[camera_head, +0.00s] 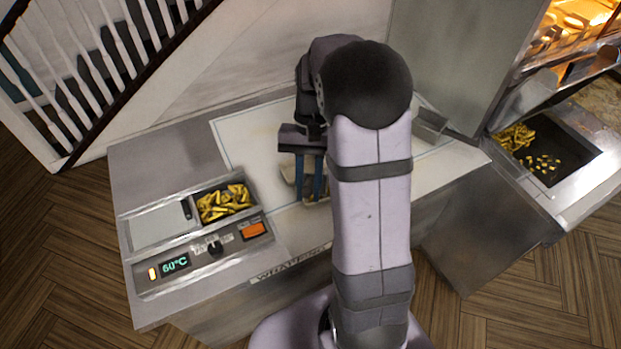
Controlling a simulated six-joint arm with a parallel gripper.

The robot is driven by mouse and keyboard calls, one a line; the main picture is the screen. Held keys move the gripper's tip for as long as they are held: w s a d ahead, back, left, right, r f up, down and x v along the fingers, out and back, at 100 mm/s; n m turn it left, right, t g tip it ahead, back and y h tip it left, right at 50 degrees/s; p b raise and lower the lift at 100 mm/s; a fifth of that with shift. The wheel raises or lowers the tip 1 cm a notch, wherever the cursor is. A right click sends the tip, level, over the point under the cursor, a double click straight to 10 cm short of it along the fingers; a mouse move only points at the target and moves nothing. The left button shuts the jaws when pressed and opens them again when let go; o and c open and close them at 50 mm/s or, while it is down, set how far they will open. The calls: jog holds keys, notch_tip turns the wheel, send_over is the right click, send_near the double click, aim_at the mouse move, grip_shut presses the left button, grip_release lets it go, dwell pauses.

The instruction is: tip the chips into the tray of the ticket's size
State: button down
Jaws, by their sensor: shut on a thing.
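Golden chips (222,203) lie in a compartment of the steel unit at left. More chips (515,137) lie in a dark bin at right. My gripper (311,196), with blue fingers, points down over the white board at the middle of the counter. It is shut on a small pale thing (289,172) low at the board, which shows only in part between and beside the fingers; I cannot tell what it is. I cannot make out a ticket or any tray sizes. My arm hides much of the board's right part.
The left unit has a pale lid (158,228), an orange switch (254,230), a knob and a display (175,264) reading 60°C. A grey metal piece (431,120) shows right of my arm. White railings stand at upper left. The board's left part is clear.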

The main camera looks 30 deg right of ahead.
jog(key=shift+m+t, duration=0.3)
jog(key=shift+t, duration=0.3)
jog(key=f, duration=0.4)
jog(key=shift+d+f, duration=0.25)
jog(key=shift+d, duration=0.1)
jog(key=shift+s, duration=0.1)
